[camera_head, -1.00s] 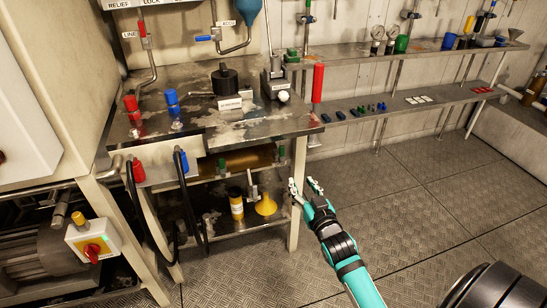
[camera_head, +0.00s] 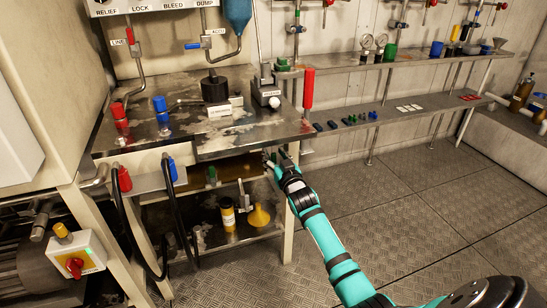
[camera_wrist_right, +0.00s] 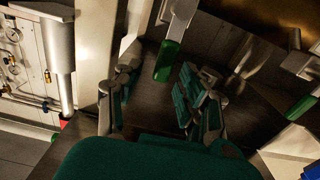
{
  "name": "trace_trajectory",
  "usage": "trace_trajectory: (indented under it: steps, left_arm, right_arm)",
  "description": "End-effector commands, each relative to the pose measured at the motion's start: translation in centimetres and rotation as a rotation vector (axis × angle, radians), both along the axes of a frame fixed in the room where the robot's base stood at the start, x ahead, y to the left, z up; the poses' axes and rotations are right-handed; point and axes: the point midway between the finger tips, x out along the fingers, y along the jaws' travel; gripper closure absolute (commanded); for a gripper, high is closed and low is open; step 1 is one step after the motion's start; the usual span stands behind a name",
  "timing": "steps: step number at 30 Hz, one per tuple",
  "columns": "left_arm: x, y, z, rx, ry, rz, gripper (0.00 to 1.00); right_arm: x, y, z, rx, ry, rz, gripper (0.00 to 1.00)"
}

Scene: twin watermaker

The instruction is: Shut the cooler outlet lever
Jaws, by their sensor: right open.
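Two green-handled levers hang under the front of the steel bench; no readable label shows which is the cooler outlet lever. One green lever (camera_head: 211,174) shows left of my right gripper (camera_head: 277,157) in the head view; the other is largely hidden by that gripper. In the right wrist view, a green lever handle (camera_wrist_right: 168,61) on a metal stem lies ahead of and between the open fingers of my right gripper (camera_wrist_right: 158,98). I cannot tell whether they touch. A second green handle (camera_wrist_right: 301,107) is at the right edge. My left gripper is out of view.
The bench (camera_head: 245,138) overhangs the gripper, and its front leg (camera_head: 288,232) stands close by. A lower shelf holds a yellow funnel (camera_head: 259,216) and a yellow container (camera_head: 227,215). Black hoses (camera_head: 183,215) hang to the left. Floor at the right is clear.

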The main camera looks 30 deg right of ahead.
Motion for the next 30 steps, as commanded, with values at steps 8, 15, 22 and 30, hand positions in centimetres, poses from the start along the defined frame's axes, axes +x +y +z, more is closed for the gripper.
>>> trace_trajectory:
  steps: [8, 15, 22, 30]
  left_arm:
    - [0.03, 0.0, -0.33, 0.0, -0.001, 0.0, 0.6]
    - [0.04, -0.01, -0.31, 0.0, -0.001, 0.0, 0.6]
    - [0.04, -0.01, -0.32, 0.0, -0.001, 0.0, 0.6]
    - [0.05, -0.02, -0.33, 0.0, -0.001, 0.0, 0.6]
  right_arm:
    - [1.21, -0.3, 0.01, -0.001, 0.001, 0.0, 0.6]
    - [1.17, -0.29, 0.02, -0.001, 0.001, 0.0, 0.69]
    - [1.16, -0.29, 0.01, -0.001, 0.001, 0.0, 0.99]
    - [1.16, -0.28, 0.0, -0.001, 0.001, 0.0, 1.0]
